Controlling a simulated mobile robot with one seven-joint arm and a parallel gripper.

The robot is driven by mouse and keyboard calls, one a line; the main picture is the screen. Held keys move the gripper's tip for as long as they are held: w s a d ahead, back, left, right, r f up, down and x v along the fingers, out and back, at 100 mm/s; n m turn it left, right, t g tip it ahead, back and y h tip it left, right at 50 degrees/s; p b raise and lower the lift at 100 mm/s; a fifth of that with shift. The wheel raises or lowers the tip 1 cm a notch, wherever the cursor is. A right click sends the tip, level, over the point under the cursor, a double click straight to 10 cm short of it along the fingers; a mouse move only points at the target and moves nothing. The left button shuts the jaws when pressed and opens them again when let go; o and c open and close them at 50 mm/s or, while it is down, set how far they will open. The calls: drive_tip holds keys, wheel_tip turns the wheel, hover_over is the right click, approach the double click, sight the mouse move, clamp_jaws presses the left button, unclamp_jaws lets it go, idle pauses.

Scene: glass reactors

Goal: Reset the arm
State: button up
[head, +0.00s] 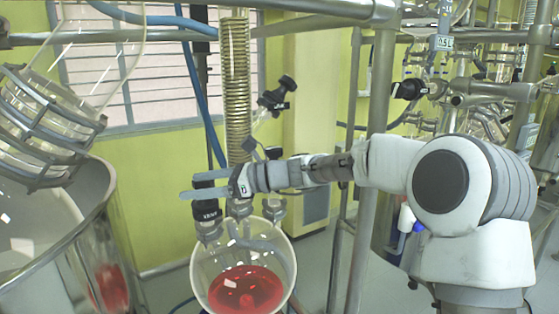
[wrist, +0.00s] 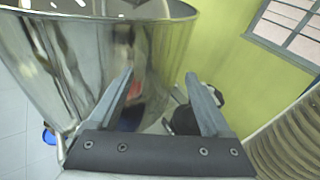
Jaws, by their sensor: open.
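My gripper (head: 190,187) is at the end of my arm, which reaches in from the right and points left in the head view. It is above the round flask (head: 210,268) holding red liquid and in front of the coiled glass column. In the wrist view my gripper (wrist: 160,76) shows two fingers apart with nothing held between them. A black cap (wrist: 183,122) shows beyond the fingers, close to the right one. The head view does not show clearly whether the fingers touch the black-capped fitting (head: 206,212) on the flask's neck.
A large shiny metal vessel (head: 75,240) stands at the left, with a caged glass vessel (head: 45,125) above it. The coiled column (head: 236,90) rises behind my gripper. A metal upright (head: 366,190) stands close to my arm. More glassware and pipes crowd the right.

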drive_tip(key=s+d+f+n+t+h, duration=0.1)
drive_tip(key=s+d+f+n+h, duration=0.2)
drive_tip(key=s+d, duration=0.6)
drive_tip(key=s+d+f+n+t+h+b, duration=0.1)
drive_tip(key=s+d+f+n+h, duration=0.3)
drive_tip(key=s+d+n+h, duration=0.3)
drive_tip(key=s+d+f+n+t+h, duration=0.2)
drive_tip(key=s+d+n+h, duration=0.4)
drive_tip(key=s+d, duration=0.7)
drive_tip(key=shift+d+f+n+b, duration=0.4)
drive_tip(key=shift+d+f+n, duration=0.35)
drive_tip(key=shift+d+n, duration=0.15)
